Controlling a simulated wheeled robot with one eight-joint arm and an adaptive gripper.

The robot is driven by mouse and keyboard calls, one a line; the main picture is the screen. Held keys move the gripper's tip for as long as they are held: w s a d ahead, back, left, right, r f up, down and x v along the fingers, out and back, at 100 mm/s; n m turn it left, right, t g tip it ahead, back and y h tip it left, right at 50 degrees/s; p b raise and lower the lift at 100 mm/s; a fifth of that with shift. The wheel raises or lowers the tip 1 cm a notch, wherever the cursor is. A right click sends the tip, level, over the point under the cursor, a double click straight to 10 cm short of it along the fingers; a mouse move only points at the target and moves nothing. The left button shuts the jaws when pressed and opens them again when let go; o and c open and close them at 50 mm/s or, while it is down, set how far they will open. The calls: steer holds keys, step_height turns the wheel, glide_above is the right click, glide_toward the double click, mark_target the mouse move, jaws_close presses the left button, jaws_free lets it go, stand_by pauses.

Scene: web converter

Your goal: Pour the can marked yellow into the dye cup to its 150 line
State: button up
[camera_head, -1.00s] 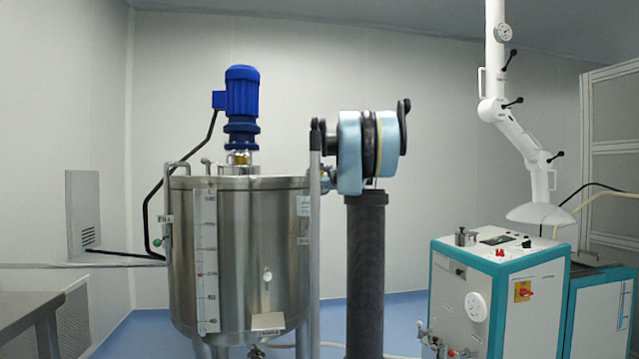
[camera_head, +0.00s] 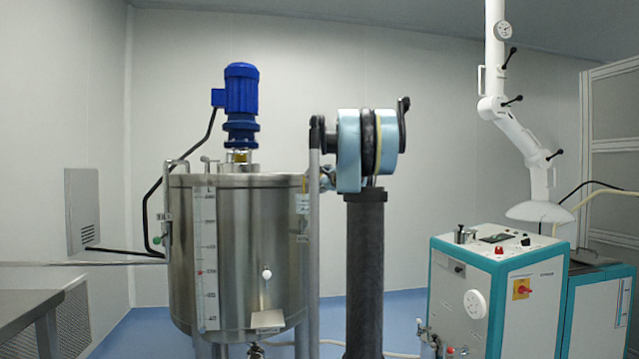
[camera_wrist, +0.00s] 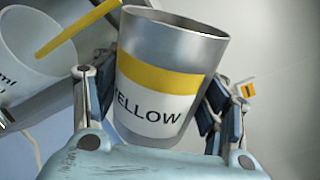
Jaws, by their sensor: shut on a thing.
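In the wrist view my gripper (camera_wrist: 152,98) is shut on a grey metal can (camera_wrist: 172,48) with a yellow band and a white label reading "YELLOW". The fingers press its two sides. At the upper left is a pale cup (camera_wrist: 32,68), cut by the frame edge, with "ml" print partly visible; it looks tilted relative to the can. A yellow streak (camera_wrist: 77,27) runs from near the can's left rim to the cup's mouth and looks like pouring liquid. The cup's fill level and 150 line cannot be made out. The head view shows neither can, cup nor gripper.
In the head view a steel tank (camera_head: 240,245) with a blue motor (camera_head: 241,105) stands left of my arm. A teal and white machine (camera_head: 500,295) stands at right under a white extraction arm (camera_head: 520,140). A grey table edge (camera_head: 30,310) shows at lower left.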

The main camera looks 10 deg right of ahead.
steer(key=shift+f, duration=0.1)
steer(key=shift+r+n, duration=0.85)
steer(key=shift+n, duration=0.65)
stand_by(0.3)
steer(key=shift+f, duration=0.1)
steer(key=m, duration=0.1)
steer(key=f+m, duration=0.1)
steer(key=shift+s+f+m, duration=0.1)
steer(key=shift+f+m, duration=0.15)
steer(key=shift+m, duration=0.05)
steer(key=r+m, duration=0.2)
steer(key=m, duration=0.1)
steer(key=shift+a, duration=0.2)
steer(key=r+m, duration=0.1)
steer(key=m, duration=0.1)
steer(key=d+r+m, duration=0.1)
steer(key=shift+d+r+m, duration=0.2)
steer(key=shift+r+m, duration=0.2)
steer(key=shift+w+d+r+m, duration=0.15)
steer(key=shift+d+r+m, duration=0.1)
steer(key=shift+r+m, duration=0.5)
steer(key=shift+w+d+r+m, duration=0.15)
steer(key=shift+r+m, duration=0.3)
steer(key=shift+m, duration=0.6)
